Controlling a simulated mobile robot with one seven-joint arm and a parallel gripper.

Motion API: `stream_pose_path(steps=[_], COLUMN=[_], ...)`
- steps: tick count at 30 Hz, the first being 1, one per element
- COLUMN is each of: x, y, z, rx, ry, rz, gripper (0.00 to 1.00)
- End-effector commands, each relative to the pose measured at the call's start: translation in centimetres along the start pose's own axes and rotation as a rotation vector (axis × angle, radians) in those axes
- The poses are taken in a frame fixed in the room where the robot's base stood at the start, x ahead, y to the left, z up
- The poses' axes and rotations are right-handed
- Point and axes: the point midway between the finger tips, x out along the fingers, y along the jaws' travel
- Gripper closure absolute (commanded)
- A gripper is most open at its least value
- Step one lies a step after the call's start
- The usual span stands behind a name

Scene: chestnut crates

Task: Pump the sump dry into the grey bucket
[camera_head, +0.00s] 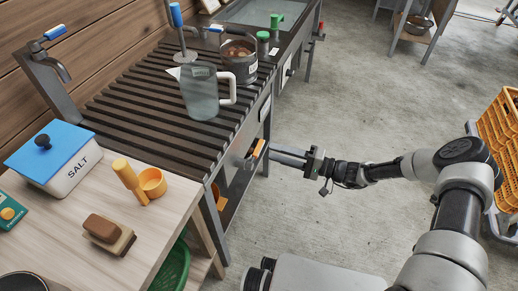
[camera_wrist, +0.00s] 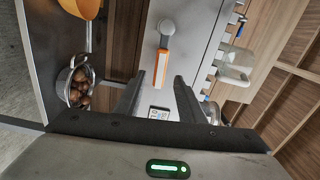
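An orange and white lever handle (camera_wrist: 161,70) with a round grey pivot sits on the bench's grey front panel. It also shows, partly hidden, in the head view (camera_head: 258,149). My gripper (camera_wrist: 161,77) is open, with one finger on each side of the handle and gaps between. In the head view my gripper (camera_head: 273,154) reaches the bench front from the right. I cannot tell whether this lever works the sump pump. The sump and its water are not recognisable. No thing is clearly the grey bucket; a grey pot (camera_head: 238,68) with brown contents stands on the slatted bench.
A clear jug (camera_head: 201,98) stands on the slats. Blue-handled fittings (camera_head: 54,32) stand at the back. A salt box (camera_head: 68,165), orange scoop (camera_head: 151,184) and brush (camera_head: 108,234) lie on the wooden table. Orange crates (camera_head: 500,135) stand right. The concrete floor between is clear.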

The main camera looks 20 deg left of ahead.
Motion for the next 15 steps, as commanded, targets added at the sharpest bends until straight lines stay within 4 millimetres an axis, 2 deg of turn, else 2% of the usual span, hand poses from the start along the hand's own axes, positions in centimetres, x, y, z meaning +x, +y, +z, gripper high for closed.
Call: stream_pose_path(steps=[1,6,10,15], x=[1.2,4.3,6.0,6.9], y=[0.1,0.1,0.1,0.0], z=[0.2,0.1,0.0,0.0], rx=[0.001,0.000,-0.001,0.000], ry=[-0.004,-0.003,-0.001,-0.001], rz=[-0.001,0.000,-0.001,0.001], gripper=[0.64,0.64,0.64,0.64])
